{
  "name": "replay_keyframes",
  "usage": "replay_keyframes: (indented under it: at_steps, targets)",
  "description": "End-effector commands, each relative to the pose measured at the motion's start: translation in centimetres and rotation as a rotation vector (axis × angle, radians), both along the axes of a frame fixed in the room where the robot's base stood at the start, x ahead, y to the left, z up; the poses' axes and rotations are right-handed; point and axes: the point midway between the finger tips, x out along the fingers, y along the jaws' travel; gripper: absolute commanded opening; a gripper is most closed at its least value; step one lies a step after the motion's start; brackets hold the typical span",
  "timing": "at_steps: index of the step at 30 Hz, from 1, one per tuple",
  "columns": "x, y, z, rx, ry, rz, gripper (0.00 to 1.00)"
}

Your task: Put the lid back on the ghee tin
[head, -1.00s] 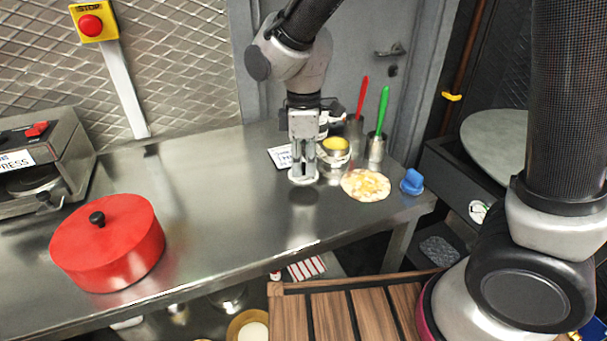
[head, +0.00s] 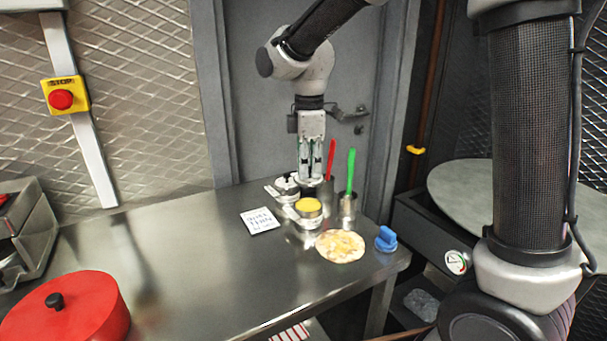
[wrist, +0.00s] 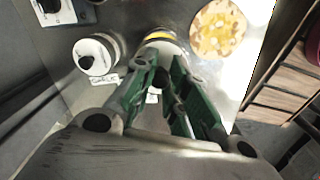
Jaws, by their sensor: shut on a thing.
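The ghee tin (head: 309,212) stands uncovered on the steel counter, its yellow ghee showing at the top; it also shows in the wrist view (wrist: 163,36), partly hidden behind the fingers. My gripper (head: 311,174) points down, shut on the grey lid (head: 313,182), of which only a little shows. It holds the lid above the counter, over or just behind the tin; the exact offset is hard to tell. In the wrist view the green fingers (wrist: 164,78) cover most of the lid.
A white jar (wrist: 97,53) stands close beside the tin. A metal cup (head: 347,207) with red and green handled tools, a flatbread (head: 340,246) and a blue item (head: 386,240) are to the right. A card (head: 260,220) lies left. A red pot (head: 70,312) is front left.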

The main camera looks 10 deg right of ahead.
Motion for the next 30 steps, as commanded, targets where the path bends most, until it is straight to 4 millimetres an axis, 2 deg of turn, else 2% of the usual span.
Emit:
replay_keyframes:
  at_steps: [18,30]
  targets:
    - [0.0,0.1,-5.4,0.000,0.000,0.005,0.00]
    - [0.0,0.1,-6.2,0.001,-0.001,0.004,0.00]
